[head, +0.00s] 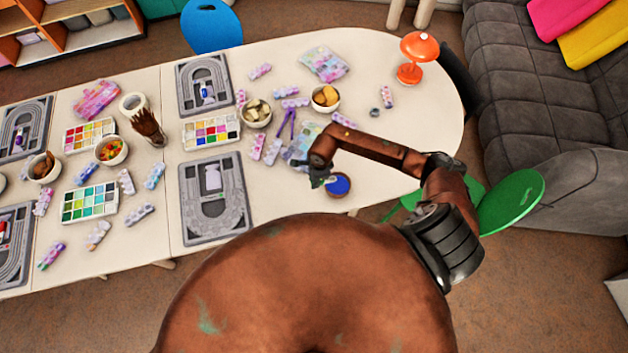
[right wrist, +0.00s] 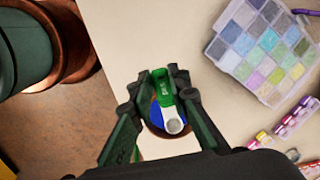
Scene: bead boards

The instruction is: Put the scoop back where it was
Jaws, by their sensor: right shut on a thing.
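My right gripper (head: 320,178) is over the front edge of the table, close to a small brown bowl with blue contents (head: 340,185). In the right wrist view its two dark green fingers (right wrist: 160,77) are shut on the scoop, which has a green handle (right wrist: 163,88) and a pale round end (right wrist: 173,125). The bowl (right wrist: 153,115) shows behind and below the scoop, partly hidden by it and the fingers. I cannot tell whether the scoop touches the bowl. My left gripper is not in view.
A clear bead case (right wrist: 262,50) lies to the right of the gripper in the wrist view. Bowls (head: 325,97), grey bead boards (head: 214,225) and colour trays (head: 211,128) crowd the table. A green chair (head: 510,200) is right of my arm.

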